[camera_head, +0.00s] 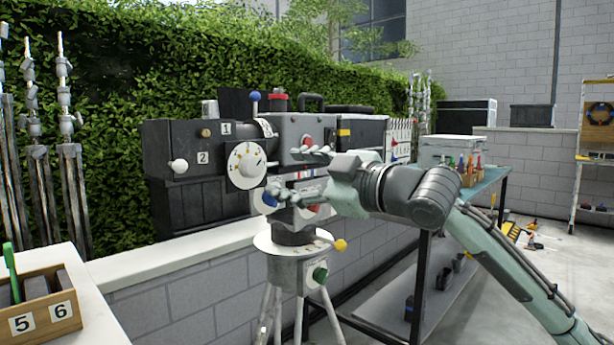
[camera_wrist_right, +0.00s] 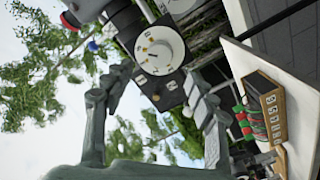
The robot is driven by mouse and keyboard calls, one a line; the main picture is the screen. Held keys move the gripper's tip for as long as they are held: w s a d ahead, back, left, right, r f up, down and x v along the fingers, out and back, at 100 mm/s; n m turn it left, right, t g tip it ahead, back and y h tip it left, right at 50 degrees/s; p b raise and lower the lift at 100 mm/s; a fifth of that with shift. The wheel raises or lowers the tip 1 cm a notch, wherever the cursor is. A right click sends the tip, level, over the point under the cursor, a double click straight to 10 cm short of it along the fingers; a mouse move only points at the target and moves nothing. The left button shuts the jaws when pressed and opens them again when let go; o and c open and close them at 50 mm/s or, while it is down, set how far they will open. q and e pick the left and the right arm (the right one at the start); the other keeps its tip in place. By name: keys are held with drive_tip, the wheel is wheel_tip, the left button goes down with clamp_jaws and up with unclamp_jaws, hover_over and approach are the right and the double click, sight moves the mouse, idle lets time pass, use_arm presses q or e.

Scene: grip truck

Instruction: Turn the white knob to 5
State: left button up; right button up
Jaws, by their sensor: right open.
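The white knob (camera_head: 246,165) is a round white dial with marks around its face, on the front of a dark camera-like machine (camera_head: 172,140). It also shows in the right wrist view (camera_wrist_right: 158,50), with a small yellowish mark near its middle; its setting is too small to read surely. My right gripper (camera_head: 284,174) is open and empty, to the right of the knob and apart from it in the head view. In the right wrist view its fingers (camera_wrist_right: 150,88) are spread, with the knob beyond and between them. My left gripper is not in view.
A smaller white knob (camera_head: 178,166) sits left of the dial. A blue-topped lever (camera_head: 255,97) stands above it. A tripod (camera_head: 298,270) with a yellow-ended handle stands below. A wooden box (camera_head: 45,315) marked 5 and 6 lies at lower left. A low wall runs behind.

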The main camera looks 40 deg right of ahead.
drive_tip(key=s, duration=0.3)
drive_tip(key=shift+s+d, duration=0.15)
drive_tip(key=shift+s, duration=0.1)
drive_tip(key=w+d+f+m+g+h, duration=0.1)
drive_tip(key=w+d+f+m+g, duration=0.2)
drive_tip(key=f, duration=0.8)
drive_tip(key=w+d+f+m+g+h, duration=0.15)
drive_tip(key=d+f, duration=0.25)
drive_tip(key=f, duration=0.8)
drive_tip(key=s+f+m+g, duration=0.2)
drive_tip(key=f, duration=0.7)
drive_tip(key=s+f+m+g, duration=0.1)
drive_tip(key=s+f+g, duration=0.1)
drive_tip(key=f, duration=0.8)
drive_tip(key=s+a+f+g, duration=0.2)
drive_tip(key=s+a+f, duration=0.3)
drive_tip(key=f, duration=0.4)
drive_tip(key=s+a+f+g, duration=0.2)
drive_tip(key=s+a+f, duration=0.3)
drive_tip(key=a+f, duration=0.2)
drive_tip(key=s+a+f+g, duration=0.2)
drive_tip(key=s+a+f, duration=0.4)
drive_tip(key=f, duration=0.5)
drive_tip(key=shift+a+m, duration=0.25)
drive_tip(key=shift+m, duration=0.1)
drive_tip(key=shift+g, duration=0.25)
